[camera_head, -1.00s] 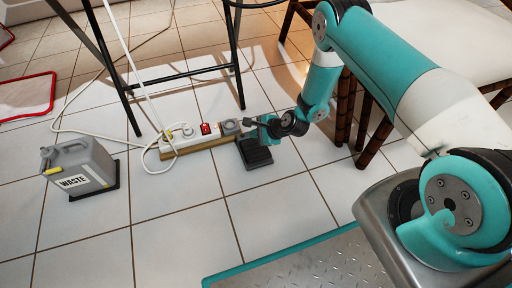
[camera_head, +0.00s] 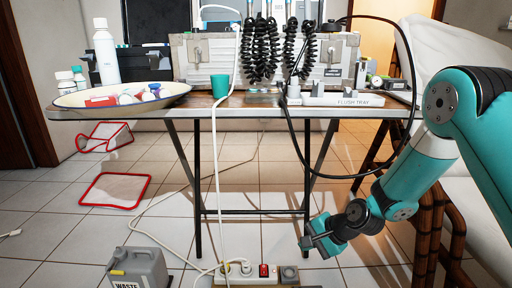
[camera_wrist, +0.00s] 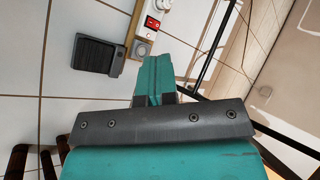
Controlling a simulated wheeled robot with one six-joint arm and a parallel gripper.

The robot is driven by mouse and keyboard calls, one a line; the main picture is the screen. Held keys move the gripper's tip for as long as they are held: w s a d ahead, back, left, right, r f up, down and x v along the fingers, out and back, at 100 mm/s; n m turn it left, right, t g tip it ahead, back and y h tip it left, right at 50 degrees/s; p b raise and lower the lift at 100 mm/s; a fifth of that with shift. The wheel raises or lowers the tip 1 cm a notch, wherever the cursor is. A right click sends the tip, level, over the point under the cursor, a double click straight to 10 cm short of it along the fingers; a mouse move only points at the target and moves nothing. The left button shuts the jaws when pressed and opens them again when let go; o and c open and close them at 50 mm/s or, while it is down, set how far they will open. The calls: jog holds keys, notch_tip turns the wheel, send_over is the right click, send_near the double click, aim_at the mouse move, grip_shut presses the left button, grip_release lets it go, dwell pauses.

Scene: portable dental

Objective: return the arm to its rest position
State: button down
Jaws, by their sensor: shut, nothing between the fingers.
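My teal arm comes in from the right in the head view and angles down to the left. My gripper (camera_head: 312,246) hangs low in front of the folding table, above the floor and up and to the right of the power strip. In the wrist view its two teal fingers (camera_wrist: 153,80) are pressed together with nothing between them.
A power strip (camera_head: 245,282) with a red switch lies on the floor. A black foot pedal (camera_wrist: 96,54) shows in the wrist view. A grey waste can (camera_head: 140,268) stands left. A folding table (camera_head: 180,113) holds a basin (camera_head: 75,102) and flush tray (camera_head: 345,100). A brown-legged chair (camera_head: 428,225) stands right.

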jog(key=s+a+r+n+g+p, duration=0.1)
jog(key=s+r+n+p, duration=0.2)
jog(key=r, duration=0.4)
jog(key=s+r+n+g+h, duration=0.1)
jog(key=s+r+n, duration=0.2)
jog(key=s+r, duration=0.35)
jog(key=s+a+r+n+g+p, duration=0.1)
jog(key=s+r+n+p, duration=0.15)
jog(key=r, duration=0.65)
jog(key=s+d+r+n+g+h+p, duration=0.1)
jog(key=s+d+r+n+p, duration=0.1)
jog(key=s+r+n, duration=0.45)
jog(key=s+d+r+n+h+p, duration=0.15)
jog(key=s+r, duration=0.25)
jog(key=s, duration=0.6)
notch_tip(320, 180, up, 38)
jog(key=p, duration=3.7)
jog(key=shift+s, duration=0.25)
jog(key=shift+a+y, duration=0.1)
jog(key=shift+y, duration=0.15)
